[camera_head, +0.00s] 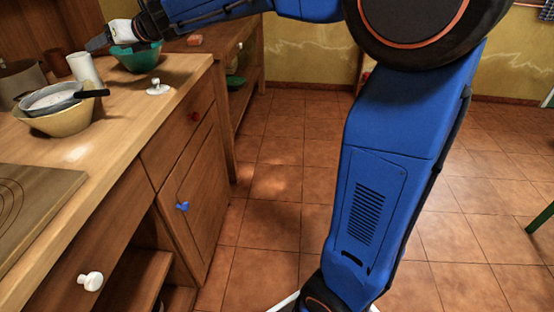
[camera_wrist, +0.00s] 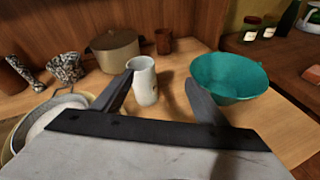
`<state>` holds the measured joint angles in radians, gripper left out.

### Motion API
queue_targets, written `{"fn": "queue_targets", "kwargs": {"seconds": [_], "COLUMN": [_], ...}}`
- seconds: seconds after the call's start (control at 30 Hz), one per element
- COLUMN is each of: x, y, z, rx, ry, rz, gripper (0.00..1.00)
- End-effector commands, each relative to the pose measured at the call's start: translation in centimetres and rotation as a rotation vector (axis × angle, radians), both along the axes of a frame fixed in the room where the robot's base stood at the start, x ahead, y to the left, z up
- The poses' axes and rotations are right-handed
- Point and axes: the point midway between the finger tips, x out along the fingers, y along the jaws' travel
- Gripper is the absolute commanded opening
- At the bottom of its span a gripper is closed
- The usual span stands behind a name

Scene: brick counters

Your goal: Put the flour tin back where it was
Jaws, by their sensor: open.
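A white cylinder (camera_wrist: 145,82) with a small mark on its side stands upright on the wooden counter; it looks like the flour tin, though I cannot read a label. It also shows in the head view (camera_head: 84,69), at the upper left. My gripper (camera_wrist: 157,88) is open, its two dark fingers spread. In the wrist view the cylinder shows between the fingers, nearer the left one, apparently beyond the tips. In the head view my gripper (camera_head: 97,41) is above the counter by the cylinder. Whether a finger touches it I cannot tell.
A teal bowl (camera_wrist: 230,76) stands right of the cylinder. A lidded pot (camera_wrist: 114,50) and a brown cup (camera_wrist: 164,41) stand behind. Nested bowls with a sieve (camera_head: 52,101) sit nearer on the counter (camera_head: 135,115). A small white object (camera_head: 157,87) lies near its edge.

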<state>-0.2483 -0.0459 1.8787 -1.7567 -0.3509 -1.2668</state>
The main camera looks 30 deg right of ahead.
Motion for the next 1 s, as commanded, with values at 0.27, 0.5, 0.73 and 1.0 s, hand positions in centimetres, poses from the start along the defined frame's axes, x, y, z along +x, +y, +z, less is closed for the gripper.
{"fn": "queue_targets", "kwargs": {"seconds": [0.27,0.5,0.73,1.0], "x": [-5.9,-15.8,-28.5,-42.1], "y": [-14.4,-25.2,-30.0,-28.0], "z": [2.0,-3.4,-12.8,-22.6], "rx": [0.639,1.221,1.757,2.208], "ry": [0.195,0.387,0.585,0.810], "rz": [-0.590,-1.088,-1.563,-2.063], "gripper": [0.66,0.66,0.66,0.66]}}
